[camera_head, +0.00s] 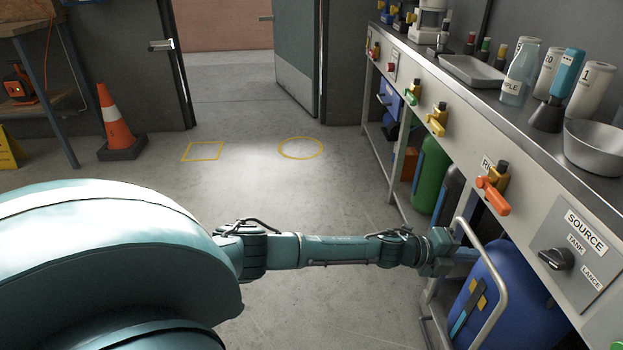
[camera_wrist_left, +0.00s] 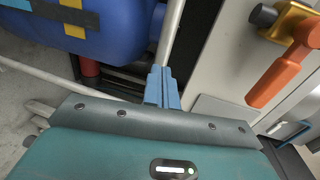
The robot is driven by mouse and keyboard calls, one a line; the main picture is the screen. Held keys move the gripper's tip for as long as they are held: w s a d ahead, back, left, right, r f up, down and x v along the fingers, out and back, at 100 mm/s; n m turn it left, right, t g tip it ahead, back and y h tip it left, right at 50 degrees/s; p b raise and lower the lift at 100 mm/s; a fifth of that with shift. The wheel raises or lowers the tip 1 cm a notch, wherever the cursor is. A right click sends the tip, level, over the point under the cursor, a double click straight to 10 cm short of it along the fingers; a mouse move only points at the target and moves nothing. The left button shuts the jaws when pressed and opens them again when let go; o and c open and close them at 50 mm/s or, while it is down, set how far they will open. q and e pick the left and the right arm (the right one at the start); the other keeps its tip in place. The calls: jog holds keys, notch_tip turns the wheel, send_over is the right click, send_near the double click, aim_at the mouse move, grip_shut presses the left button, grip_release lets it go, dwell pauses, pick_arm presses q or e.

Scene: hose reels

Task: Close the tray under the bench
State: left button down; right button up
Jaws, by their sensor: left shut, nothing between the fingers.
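A grey tubular handle (camera_head: 503,285) bends around the front of a blue tank (camera_head: 520,295) under the bench (camera_head: 520,155). I take it to belong to the tray, whose flat part is mostly hidden by the tank and my arm. My left gripper (camera_head: 466,255) is shut and empty, at the handle beside the tank. In the left wrist view the closed fingers (camera_wrist_left: 163,88) point at the pale tube (camera_wrist_left: 171,35), very close to it; I cannot tell whether they touch. The blue tank (camera_wrist_left: 105,30) shows at upper left there. My right gripper is not in view.
An orange-handled valve (camera_head: 493,190) and a SOURCE knob (camera_head: 556,259) stick out of the bench front above. A green cylinder (camera_head: 430,175) stands farther along under the bench. The floor left of the bench is clear up to a traffic cone (camera_head: 117,128).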

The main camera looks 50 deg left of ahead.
aim_at(482, 252)
pick_arm(q)
jog(key=shift+w+d+r+b, duration=0.2)
jog(key=shift+w+d+b, duration=0.1)
jog(key=shift+w+d, duration=0.9)
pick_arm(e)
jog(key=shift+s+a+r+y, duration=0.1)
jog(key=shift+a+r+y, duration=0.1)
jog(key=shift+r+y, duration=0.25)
pick_arm(q)
jog(key=shift+w+a+r, duration=0.1)
jog(key=shift+w, duration=0.05)
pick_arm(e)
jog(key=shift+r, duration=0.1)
